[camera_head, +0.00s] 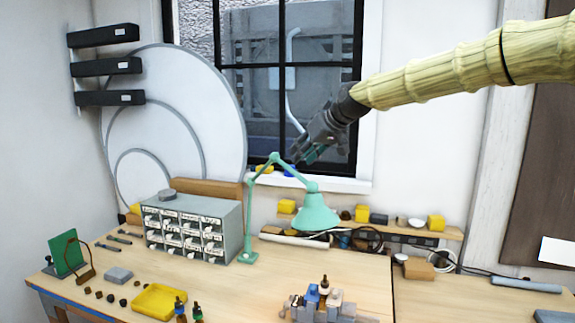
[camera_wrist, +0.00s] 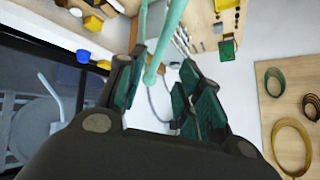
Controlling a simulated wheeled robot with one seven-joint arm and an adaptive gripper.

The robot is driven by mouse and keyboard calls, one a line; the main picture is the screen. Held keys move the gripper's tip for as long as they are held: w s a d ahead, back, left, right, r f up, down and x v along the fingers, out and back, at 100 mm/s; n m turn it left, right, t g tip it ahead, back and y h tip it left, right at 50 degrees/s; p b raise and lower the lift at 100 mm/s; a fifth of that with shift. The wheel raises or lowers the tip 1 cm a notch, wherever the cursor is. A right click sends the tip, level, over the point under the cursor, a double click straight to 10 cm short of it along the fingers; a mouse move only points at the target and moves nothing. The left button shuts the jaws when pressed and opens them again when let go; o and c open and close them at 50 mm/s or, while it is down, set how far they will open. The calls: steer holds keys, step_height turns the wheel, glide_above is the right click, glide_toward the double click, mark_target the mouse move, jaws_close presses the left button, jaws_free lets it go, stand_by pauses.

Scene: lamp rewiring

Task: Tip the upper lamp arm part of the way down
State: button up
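The green desk lamp (camera_head: 317,212) stands on the bench, its base next to the drawer cabinet. Its upper arm (camera_head: 293,173) slopes down to the right from a raised joint to the cone shade. My gripper (camera_head: 308,153) is above and just right of that joint, in front of the window. In the wrist view my gripper (camera_wrist: 158,95) is open, with dark green finger pads apart. The green lamp arm (camera_wrist: 170,40) shows in and beyond the gap, near the left finger. I cannot tell whether it touches. Nothing is gripped.
A grey drawer cabinet (camera_head: 190,228) stands left of the lamp. A yellow tray (camera_head: 159,300) and a small vise (camera_head: 325,307) are at the bench front. A shelf (camera_head: 380,226) with small blocks is behind the shade. The window (camera_head: 290,80) is close behind my gripper.

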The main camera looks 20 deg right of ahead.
mark_target(289, 168)
steer(key=x, duration=0.2)
steer(key=p+x, duration=0.1)
steer(key=x, duration=0.1)
steer(key=p+x, duration=0.1)
steer(key=x, duration=0.2)
steer(key=shift+w+d+r, duration=0.15)
steer(key=shift+w+d, duration=0.1)
steer(key=shift+w, duration=0.1)
steer(key=shift+s+a+p, duration=0.1)
steer(key=shift+a+p, duration=0.1)
steer(key=shift+p, duration=0.35)
steer(key=shift+a+f, duration=0.15)
steer(key=shift+f, duration=0.25)
steer(key=shift+w+a+f, duration=0.1)
steer(key=shift+w+f, duration=0.4)
steer(key=shift+w, duration=0.3)
steer(key=shift+s+r, duration=0.15)
steer(key=shift+s, duration=0.15)
steer(key=shift+c, duration=1)
jaws_close()
